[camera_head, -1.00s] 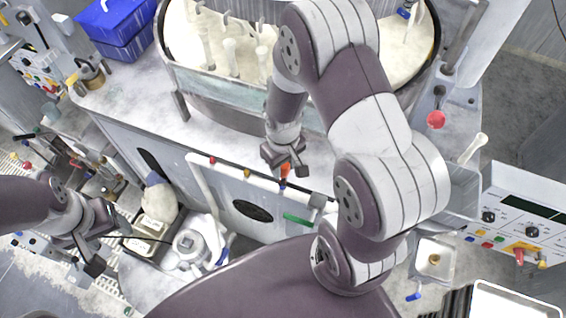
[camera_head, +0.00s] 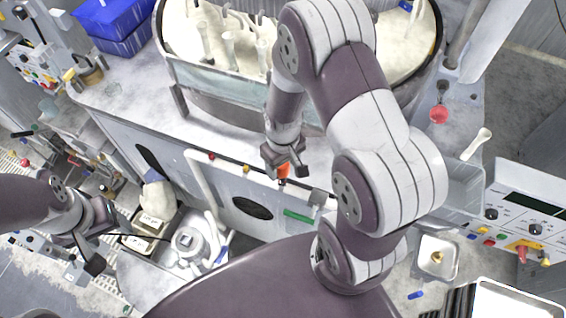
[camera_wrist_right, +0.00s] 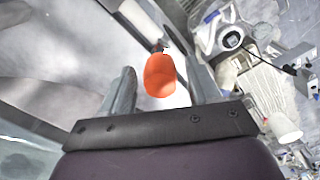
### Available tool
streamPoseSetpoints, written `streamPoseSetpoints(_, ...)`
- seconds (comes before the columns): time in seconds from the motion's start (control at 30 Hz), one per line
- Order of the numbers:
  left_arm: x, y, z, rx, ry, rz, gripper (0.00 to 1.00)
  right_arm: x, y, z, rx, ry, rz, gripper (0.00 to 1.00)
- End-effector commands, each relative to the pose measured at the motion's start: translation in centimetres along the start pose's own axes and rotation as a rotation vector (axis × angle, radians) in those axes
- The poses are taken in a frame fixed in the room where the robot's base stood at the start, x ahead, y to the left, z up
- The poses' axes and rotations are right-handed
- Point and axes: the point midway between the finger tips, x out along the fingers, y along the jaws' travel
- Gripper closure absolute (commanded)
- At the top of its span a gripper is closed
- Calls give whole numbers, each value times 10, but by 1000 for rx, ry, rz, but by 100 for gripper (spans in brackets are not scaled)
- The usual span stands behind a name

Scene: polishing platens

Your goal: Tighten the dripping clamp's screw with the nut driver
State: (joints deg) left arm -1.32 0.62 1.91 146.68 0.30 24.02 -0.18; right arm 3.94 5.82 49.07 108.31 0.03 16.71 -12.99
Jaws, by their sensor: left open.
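An orange handle (camera_head: 283,172), which looks like the nut driver's, stands at the front edge of the polishing bench. Its dark lower end shows just below my right gripper (camera_head: 286,168). In the right wrist view the orange handle (camera_wrist_right: 160,76) lies between my two open fingers, with a gap visible on each side. Most of its shaft is hidden behind the handle there. My left gripper (camera_head: 88,245) is open and empty, low at the left, away from the bench. I cannot tell which clamp is dripping; no drip or clamp screw is clear.
The round polishing tub (camera_head: 200,85) stands behind my right gripper. A white pipe (camera_head: 200,185) and a green-handled item (camera_head: 298,216) are on the bench front. A white control box (camera_head: 515,215) and small tray (camera_head: 437,258) are at the right. Blue bins (camera_head: 115,28) are far left.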

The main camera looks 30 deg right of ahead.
Motion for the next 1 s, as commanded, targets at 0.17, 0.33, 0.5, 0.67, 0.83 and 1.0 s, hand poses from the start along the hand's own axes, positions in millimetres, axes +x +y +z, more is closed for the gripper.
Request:
streamPoseSetpoints(0.17, 0, 0, 0, 0, 0, 0, 38, 0, 0, 0, 0, 0, 0, 34)
streamPoseSetpoints(0.33, 1, 0, 0, 0, 0, 0, 38, -4, 0, 0, 0, 2, 0, 34)
streamPoseSetpoints(0.5, 10, 0, 1, 0, 0, 0, 38, -39, 0, -2, 0, 9, 2, 34)
streamPoseSetpoints(0.67, 17, 0, 2, 0, 0, 0, 38, -83, 0, -1, 0, 7, 2, 34)
streamPoseSetpoints(0.83, 22, 0, 3, 0, 0, 0, 38, -116, 0, -1, 0, 4, 1, 34)
streamPoseSetpoints(1.0, 22, 0, 3, 0, 0, 0, 38, -127, 0, 0, 0, 0, 0, 34)
